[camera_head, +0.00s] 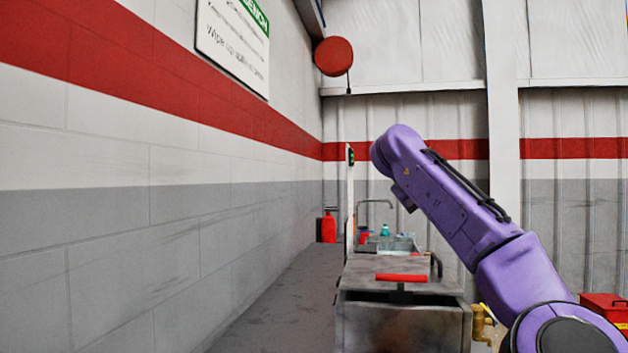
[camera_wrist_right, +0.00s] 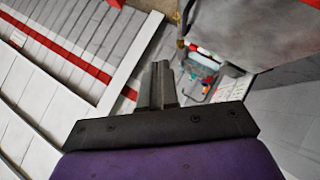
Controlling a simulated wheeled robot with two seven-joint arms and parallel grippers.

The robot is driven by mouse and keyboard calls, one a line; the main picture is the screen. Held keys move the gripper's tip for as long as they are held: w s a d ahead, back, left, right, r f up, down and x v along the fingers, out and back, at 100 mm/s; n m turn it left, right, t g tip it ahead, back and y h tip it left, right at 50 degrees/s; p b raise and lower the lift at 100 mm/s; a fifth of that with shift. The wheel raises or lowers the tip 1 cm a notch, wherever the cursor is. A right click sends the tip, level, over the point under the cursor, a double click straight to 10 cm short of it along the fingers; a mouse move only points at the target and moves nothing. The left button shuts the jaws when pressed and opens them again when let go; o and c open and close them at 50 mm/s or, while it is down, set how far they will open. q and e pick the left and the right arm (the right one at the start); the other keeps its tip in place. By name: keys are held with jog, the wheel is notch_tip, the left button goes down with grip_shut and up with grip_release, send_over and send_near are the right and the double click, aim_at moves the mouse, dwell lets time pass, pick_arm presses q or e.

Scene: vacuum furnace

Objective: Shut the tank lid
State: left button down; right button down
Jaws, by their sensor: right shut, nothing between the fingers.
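The tank (camera_head: 400,325) is a worn grey metal box at the lower middle of the head view. Its lid (camera_head: 385,266) lies nearly flat across the top, with a red bar handle (camera_head: 401,278) at its front. A dark gap shows between the lid's front edge and the tank's front wall. My right arm rises from the lower right, beside the tank; its gripper is hidden in the head view. In the right wrist view my right gripper (camera_wrist_right: 160,68) has its fingers together, empty. A grey surface at upper right there may be the tank. My left gripper is not in view.
Behind the tank is a sink with a tap (camera_head: 375,203) and small coloured items. A red canister (camera_head: 328,228) stands by the left wall. A brass valve (camera_head: 480,323) is at the tank's right. A red box (camera_head: 604,307) is at far right.

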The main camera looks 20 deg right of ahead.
jog(key=shift+w+a, duration=0.25)
jog(key=shift+a, duration=0.1)
jog(key=shift+s+d, duration=0.1)
jog(key=s+a+r+p, duration=0.3)
jog(key=s+r, duration=0.3)
jog(key=r, duration=0.5)
jog(key=shift+a+p, duration=0.4)
jog(key=shift+p, duration=0.2)
